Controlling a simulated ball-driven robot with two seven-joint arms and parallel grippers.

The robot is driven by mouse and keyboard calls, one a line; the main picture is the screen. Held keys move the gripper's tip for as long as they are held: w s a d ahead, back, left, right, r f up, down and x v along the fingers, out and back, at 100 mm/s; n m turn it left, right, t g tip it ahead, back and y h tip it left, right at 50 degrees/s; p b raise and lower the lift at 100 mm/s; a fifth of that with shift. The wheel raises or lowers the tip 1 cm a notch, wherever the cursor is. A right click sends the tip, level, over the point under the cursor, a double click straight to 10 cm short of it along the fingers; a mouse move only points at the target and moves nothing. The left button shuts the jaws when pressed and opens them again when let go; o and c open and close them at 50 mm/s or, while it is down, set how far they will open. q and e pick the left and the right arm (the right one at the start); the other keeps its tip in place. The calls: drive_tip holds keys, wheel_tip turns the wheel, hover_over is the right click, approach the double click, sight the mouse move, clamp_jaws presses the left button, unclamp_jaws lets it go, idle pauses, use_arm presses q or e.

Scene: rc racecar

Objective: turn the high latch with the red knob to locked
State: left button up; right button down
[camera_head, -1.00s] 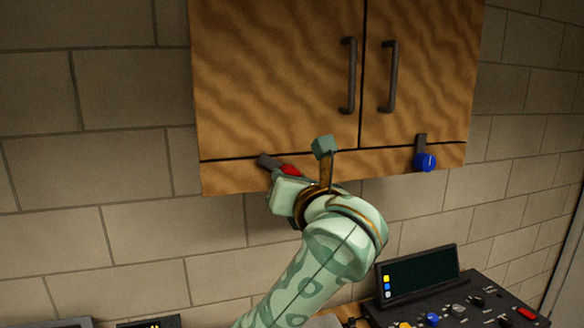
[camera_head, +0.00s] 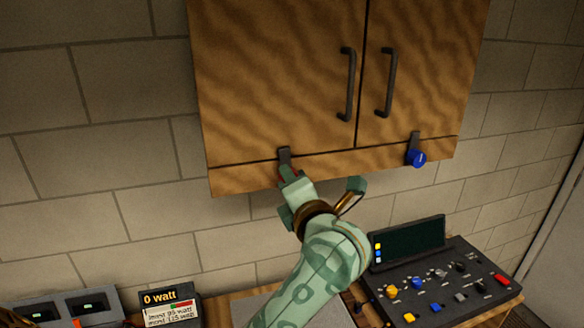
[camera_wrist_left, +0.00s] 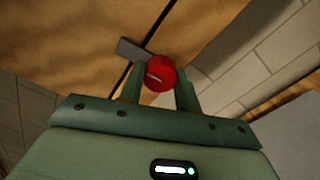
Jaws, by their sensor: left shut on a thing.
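The latch with the red knob is a dark flat bar (camera_head: 284,154) at the lower left of the wooden cabinet. The bar stands about upright and its top reaches across the dark seam onto the left door (camera_head: 275,75). My left gripper (camera_head: 289,175) comes from below and is shut on the red knob, mostly hidden behind the fingers in the head view. In the left wrist view the red knob (camera_wrist_left: 161,78) sits between the two green fingers (camera_wrist_left: 160,90), with the bar's grey end (camera_wrist_left: 132,50) beyond the seam. My right gripper is not in view.
A second latch with a blue knob (camera_head: 416,158) hangs at the cabinet's lower right, its bar upright. Two dark door handles (camera_head: 348,85) are above. Below are a control panel (camera_head: 440,290) with a screen and a box reading "0 watt" (camera_head: 170,305).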

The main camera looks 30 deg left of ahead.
use_arm(q)
drive_tip(key=shift+m+p, duration=0.6)
drive_tip(key=shift+p, duration=0.05)
drive_tip(key=o, duration=1)
drive_tip(key=shift+d+f, duration=0.1)
